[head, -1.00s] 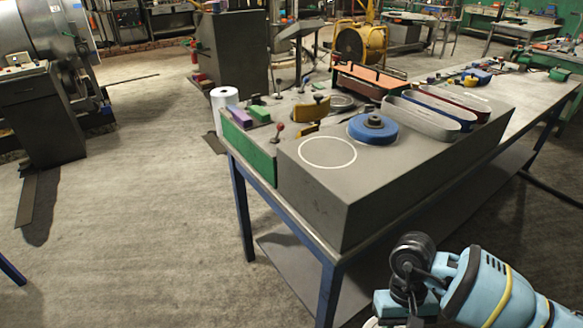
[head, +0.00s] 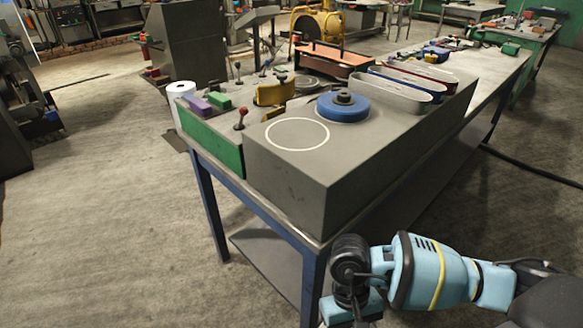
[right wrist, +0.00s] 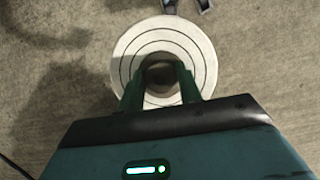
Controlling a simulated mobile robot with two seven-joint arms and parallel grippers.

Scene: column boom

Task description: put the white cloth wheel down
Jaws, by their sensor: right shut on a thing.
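The white cloth wheel (right wrist: 203,55) shows in the right wrist view as a pale disc with dark concentric rings and a dark centre. My right gripper (right wrist: 160,80) is shut on it at the hub; its two green fingers reach over the near half of the disc. Bare floor shows around the wheel. In the head view my right arm comes in at the lower right, beside the workbench, and the wheel and fingertips are out of frame. A white ring outline (head: 297,119) marks an empty spot on the grey block top (head: 340,150). My left gripper is not in view.
A blue wheel with a dark hub (head: 343,112) lies right beside the ring. Grey, blue and red belts (head: 400,97) stand behind it.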

